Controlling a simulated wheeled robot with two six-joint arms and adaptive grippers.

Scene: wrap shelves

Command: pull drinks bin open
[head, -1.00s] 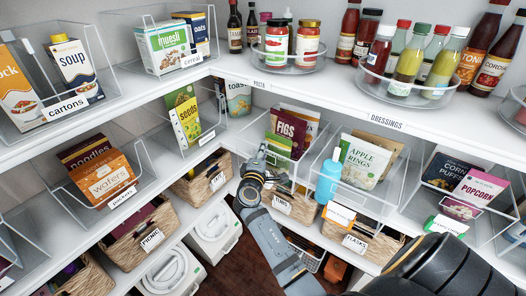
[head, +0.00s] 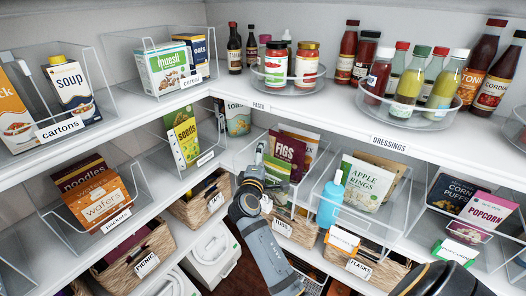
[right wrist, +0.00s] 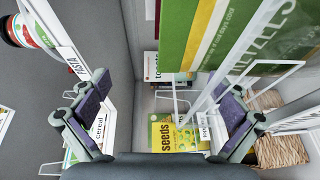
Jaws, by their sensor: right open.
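No label that reads drinks is legible to me in either view, so I cannot tell which bin is the drinks bin. A clear bin (head: 300,211) with a dark FIGS packet (head: 287,150) and a green packet stands on the middle shelf near the corner. My right gripper (head: 259,152) is in front of this bin's left side, seemingly apart from it. In the right wrist view its fingers (right wrist: 160,112) are spread wide with nothing held between them. A large green packet looms close above them there. My left gripper is out of view.
A clear bin with an apple rings packet (head: 357,184) and a blue bottle (head: 331,200) stands to the right. A seeds box (head: 183,139) sits in a bin to the left. Labelled baskets (head: 203,199) fill the shelf below. The upper shelf edge (head: 330,128) overhangs.

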